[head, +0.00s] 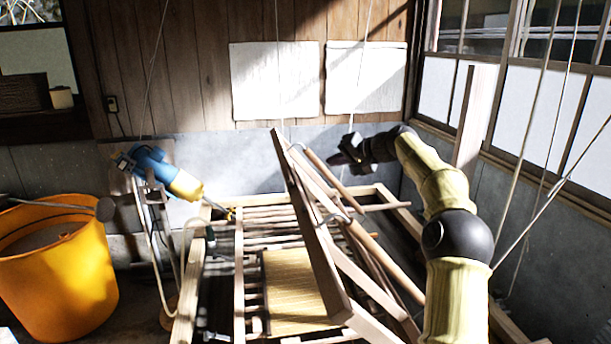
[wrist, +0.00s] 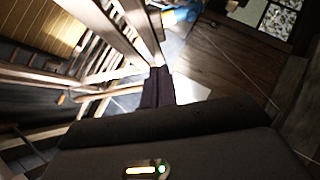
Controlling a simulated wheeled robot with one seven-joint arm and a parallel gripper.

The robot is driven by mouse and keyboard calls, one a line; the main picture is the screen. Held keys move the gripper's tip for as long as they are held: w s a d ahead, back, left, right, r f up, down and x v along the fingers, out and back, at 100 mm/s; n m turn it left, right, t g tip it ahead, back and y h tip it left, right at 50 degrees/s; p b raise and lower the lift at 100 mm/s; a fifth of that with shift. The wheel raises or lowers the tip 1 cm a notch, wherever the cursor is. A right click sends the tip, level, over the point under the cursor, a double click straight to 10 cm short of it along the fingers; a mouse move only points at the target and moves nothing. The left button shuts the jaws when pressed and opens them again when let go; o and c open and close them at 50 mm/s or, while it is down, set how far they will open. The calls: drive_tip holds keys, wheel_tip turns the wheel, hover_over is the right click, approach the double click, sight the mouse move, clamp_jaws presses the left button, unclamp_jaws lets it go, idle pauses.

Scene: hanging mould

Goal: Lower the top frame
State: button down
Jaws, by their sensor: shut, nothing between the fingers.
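The top frame (head: 310,215) is wooden and stands tilted up, its upper end rising left of my gripper. It hangs above a wooden bed frame with slats (head: 237,265) and a straw-coloured mat (head: 295,290). Pale wooden bars also show at the upper left in the wrist view (wrist: 110,30). My gripper (head: 340,160) is just right of and beyond the raised end of the top frame. Its dark fingers (wrist: 158,85) are together and empty. I cannot tell whether they touch the frame. My arm hides part of the right side.
Cords (head: 278,70) hang from above, with more at the right by the windows (head: 540,110). A yellow tub (head: 62,280) stands at the left. A blue and yellow device (head: 165,172) stands left of the bed frame. A wooden post (head: 473,120) rises at right.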

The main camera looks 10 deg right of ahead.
drive_tip(key=p, duration=0.6)
approach(292, 178)
drive_tip(key=w, duration=0.4)
drive_tip(key=a+f+p, duration=0.1)
drive_tip(key=a+f, duration=0.1)
drive_tip(key=a, duration=0.1)
drive_tip(key=shift+a+f, duration=0.15)
drive_tip(key=shift+f, duration=0.1)
drive_tip(key=shift+f, duration=0.1)
